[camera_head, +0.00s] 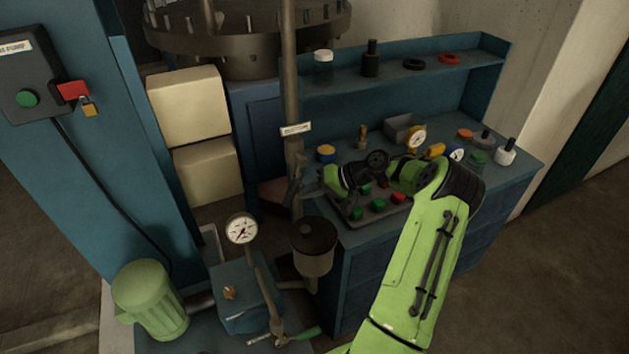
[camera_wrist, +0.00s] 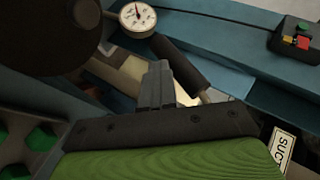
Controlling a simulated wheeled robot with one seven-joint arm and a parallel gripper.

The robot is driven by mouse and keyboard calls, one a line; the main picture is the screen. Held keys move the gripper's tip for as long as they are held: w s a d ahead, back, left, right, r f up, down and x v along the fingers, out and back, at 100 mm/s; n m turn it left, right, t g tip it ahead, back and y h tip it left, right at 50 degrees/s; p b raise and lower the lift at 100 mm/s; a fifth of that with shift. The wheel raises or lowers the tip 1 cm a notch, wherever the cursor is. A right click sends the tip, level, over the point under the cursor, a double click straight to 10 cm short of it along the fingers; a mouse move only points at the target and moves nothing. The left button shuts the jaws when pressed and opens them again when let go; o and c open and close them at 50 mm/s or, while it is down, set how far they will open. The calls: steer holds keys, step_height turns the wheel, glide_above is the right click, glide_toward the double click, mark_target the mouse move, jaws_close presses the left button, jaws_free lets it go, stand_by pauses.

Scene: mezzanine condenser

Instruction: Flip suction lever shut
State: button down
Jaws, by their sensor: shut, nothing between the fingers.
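The suction label (camera_head: 295,128) is on the vertical pipe (camera_head: 291,80) in the head view. Part of it shows in the wrist view (camera_wrist: 283,145), at lower right. A lever with a dark cylindrical grip (camera_wrist: 180,66) slants across the wrist view; in the head view it is a dark shape (camera_head: 294,192) against the pipe. My gripper (camera_wrist: 157,80) is shut and empty, its grey fingertips close beside the grip. I cannot tell whether they touch it. In the head view my wrist reaches from the right towards the pipe, and the fingertips are hard to make out.
A workbench (camera_head: 430,215) with a tray (camera_head: 358,220) of coloured parts lies under my arm. A blue column with a switch box (camera_head: 30,85) is at left.

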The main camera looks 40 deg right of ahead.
steer(key=w+a+r+m+t+y+b, duration=0.2)
steer(key=a+r+m+t+y+b, duration=0.1)
steer(key=a+m+t+y, duration=0.3)
steer(key=shift+a+r+t+y, duration=0.35)
steer(key=shift+r+t+y, duration=0.45)
steer(key=shift+t+y, duration=0.1)
steer(key=shift+r, duration=0.1)
stand_by(0.3)
